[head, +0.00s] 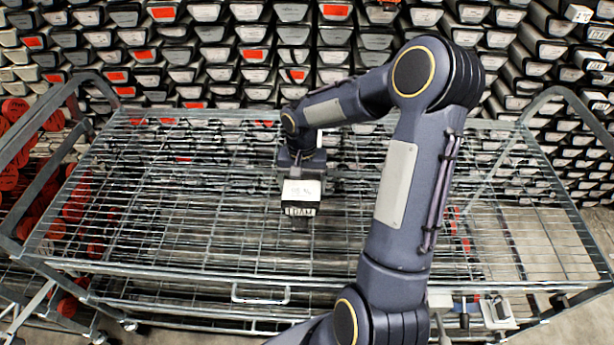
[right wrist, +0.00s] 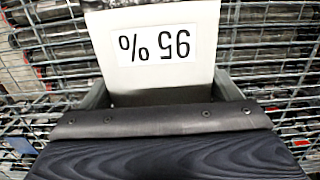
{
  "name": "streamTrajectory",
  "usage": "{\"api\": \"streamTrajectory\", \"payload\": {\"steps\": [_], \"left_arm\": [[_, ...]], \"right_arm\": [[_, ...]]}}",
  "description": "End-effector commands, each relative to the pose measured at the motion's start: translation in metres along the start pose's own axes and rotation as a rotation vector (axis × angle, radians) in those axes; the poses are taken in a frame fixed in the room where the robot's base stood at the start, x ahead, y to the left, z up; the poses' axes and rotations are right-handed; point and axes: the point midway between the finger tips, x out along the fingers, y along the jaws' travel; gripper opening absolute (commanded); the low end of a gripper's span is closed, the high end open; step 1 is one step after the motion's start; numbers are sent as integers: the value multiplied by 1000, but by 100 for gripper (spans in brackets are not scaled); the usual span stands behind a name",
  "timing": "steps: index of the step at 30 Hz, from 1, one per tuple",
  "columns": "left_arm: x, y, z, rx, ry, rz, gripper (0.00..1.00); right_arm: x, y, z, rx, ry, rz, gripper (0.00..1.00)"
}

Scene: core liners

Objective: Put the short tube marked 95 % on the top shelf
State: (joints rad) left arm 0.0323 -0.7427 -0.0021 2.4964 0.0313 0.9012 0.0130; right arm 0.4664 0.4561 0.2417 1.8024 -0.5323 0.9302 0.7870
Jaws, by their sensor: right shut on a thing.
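The short tube (head: 302,192) is pale, with a dark band of small lettering at its near end in the head view. In the right wrist view the tube (right wrist: 160,75) shows a white label reading 95 %, upside down. My right gripper (head: 301,172) is shut on it, one finger on each side. The top shelf (head: 160,225) is a wide wire-mesh deck of a metal trolley. The tube is over the middle of this deck; I cannot tell whether it touches the mesh. My left gripper is not in view.
The mesh deck looks empty around the tube. Raised tubular end rails (head: 88,80) stand at the left and right (head: 560,92). Red-capped tubes (head: 75,205) lie lower at the left. A wall of stacked pale and red-labelled boxes (head: 250,55) fills the back.

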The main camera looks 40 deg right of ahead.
Motion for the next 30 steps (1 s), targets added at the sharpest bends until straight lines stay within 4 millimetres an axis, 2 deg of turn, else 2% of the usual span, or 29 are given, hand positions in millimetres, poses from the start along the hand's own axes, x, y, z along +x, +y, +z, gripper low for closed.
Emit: {"api": "streamTrajectory", "payload": {"steps": [4, 15, 16, 19, 26, 30], "left_arm": [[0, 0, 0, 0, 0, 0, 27], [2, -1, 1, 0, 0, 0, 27], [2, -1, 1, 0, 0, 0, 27], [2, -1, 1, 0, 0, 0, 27], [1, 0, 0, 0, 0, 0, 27], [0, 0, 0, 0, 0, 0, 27]], "right_arm": [[17, 1, -1, 0, 0, 0, 17], [21, 0, -2, 0, 3, -1, 17], [22, 1, -1, 1, -1, 1, 86], [22, 1, -1, 1, -2, 1, 99], [21, 1, -1, 1, -2, 1, 100], [11, 1, -2, 2, 2, 0, 100]]}}
